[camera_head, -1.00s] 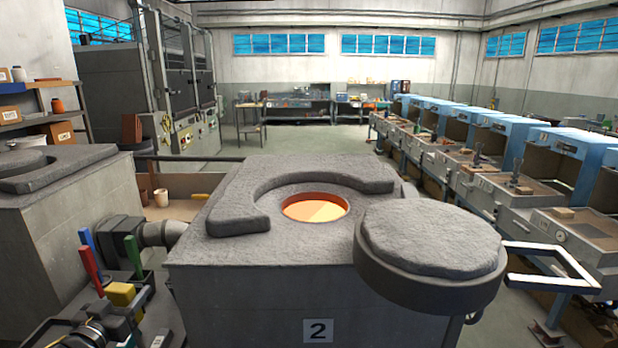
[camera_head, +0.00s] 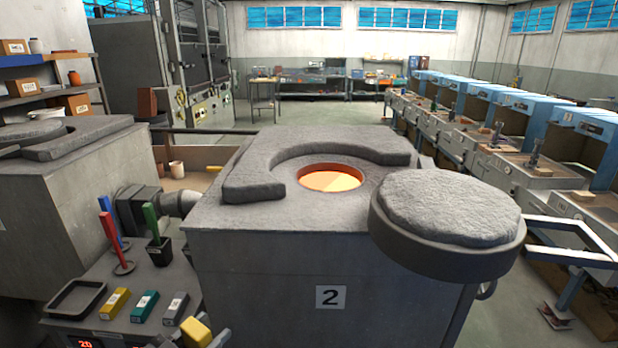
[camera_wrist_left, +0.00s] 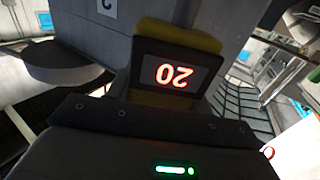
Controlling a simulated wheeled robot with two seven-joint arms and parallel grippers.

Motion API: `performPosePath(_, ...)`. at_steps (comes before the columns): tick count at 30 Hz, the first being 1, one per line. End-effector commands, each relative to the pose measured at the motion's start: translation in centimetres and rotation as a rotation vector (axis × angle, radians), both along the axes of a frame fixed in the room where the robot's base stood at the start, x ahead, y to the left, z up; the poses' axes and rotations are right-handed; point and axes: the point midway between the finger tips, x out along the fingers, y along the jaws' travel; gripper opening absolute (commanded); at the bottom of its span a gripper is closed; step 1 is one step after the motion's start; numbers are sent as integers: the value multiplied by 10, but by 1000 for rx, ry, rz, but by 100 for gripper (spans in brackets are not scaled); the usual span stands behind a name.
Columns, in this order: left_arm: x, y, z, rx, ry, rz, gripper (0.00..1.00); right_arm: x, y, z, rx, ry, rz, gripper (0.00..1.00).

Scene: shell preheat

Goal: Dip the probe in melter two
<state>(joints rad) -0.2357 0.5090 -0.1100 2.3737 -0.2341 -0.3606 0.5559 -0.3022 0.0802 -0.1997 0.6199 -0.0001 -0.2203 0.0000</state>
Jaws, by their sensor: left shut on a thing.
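Melter two (camera_head: 330,297) is the grey block marked 2, in the middle of the head view. Its round opening (camera_head: 331,179) is uncovered and glows orange. Its thick round lid (camera_head: 445,215) is swung aside to the right. My left gripper (camera_head: 203,340) is at the bottom edge of the head view, low in front of the melter and left of its label. It is shut on the yellow probe (camera_head: 194,331), mostly cut off there. In the left wrist view the yellow probe body (camera_wrist_left: 180,32) surrounds a display reading 20, upside down. The probe's tip is hidden. My right gripper is not in view.
A small table at left holds a black tray (camera_head: 76,299), yellow (camera_head: 115,303), teal (camera_head: 145,306) and grey (camera_head: 175,308) blocks, and red, blue and green upright handles. Another melter (camera_head: 70,200) stands at left.

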Motion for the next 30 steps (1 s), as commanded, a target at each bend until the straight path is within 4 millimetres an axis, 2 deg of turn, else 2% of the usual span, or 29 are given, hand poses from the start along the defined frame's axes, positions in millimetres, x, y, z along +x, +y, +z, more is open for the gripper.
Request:
performPosePath(7, 16, -2, 21, -19, 0, 205, 28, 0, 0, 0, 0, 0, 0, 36)
performPosePath(15, 26, 1, 29, -16, 3, 424, 28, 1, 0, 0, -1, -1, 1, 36)
performPosePath(21, 28, 1, 28, -6, 3, 488, 28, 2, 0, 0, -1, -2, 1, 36)
performPosePath(30, 28, 0, 28, -1, -1, 491, 28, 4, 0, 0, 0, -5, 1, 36)
